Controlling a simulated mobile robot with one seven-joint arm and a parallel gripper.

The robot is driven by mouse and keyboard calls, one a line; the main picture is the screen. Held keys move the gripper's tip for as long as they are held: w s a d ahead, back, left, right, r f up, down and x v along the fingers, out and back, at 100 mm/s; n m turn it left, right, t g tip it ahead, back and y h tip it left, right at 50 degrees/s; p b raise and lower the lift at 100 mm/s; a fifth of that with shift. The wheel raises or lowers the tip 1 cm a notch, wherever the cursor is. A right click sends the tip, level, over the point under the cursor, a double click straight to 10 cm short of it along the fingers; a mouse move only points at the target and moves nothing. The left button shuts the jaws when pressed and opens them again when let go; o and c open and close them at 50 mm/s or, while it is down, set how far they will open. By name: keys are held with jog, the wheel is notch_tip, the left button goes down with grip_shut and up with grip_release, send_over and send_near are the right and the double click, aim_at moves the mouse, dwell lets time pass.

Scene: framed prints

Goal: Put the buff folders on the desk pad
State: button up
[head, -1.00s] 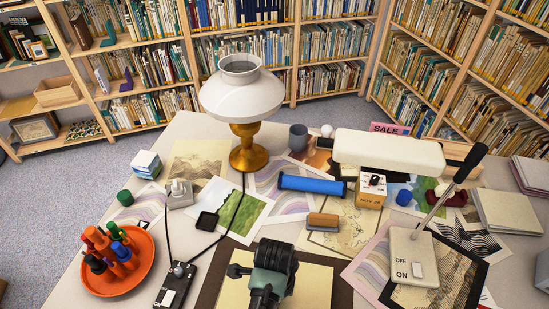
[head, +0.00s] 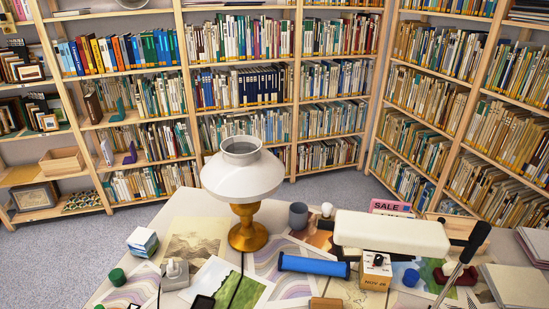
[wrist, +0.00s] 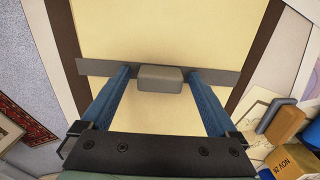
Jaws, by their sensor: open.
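The desk pad (wrist: 165,30) fills the middle of the wrist view, a cream sheet between dark brown side strips. My gripper (wrist: 160,72) is open above it, its two blue fingers apart. A grey bar with a small block shows across the fingertips; I cannot tell if it lies on the pad. In the head view, a stack of pale flat folders (head: 512,287) lies at the lower right, with another pale stack (head: 535,243) behind it. I cannot tell which are the buff ones. My gripper and the pad are out of the head view.
A white-shaded lamp (head: 242,178) stands mid-desk. Prints cover much of the desk. Bookshelves (head: 250,90) stand behind.

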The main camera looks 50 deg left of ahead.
notch_tip(320, 180, up, 12)
jog(key=p, duration=0.1)
jog(key=shift+r, duration=0.2)
jog(key=shift+w, duration=0.1)
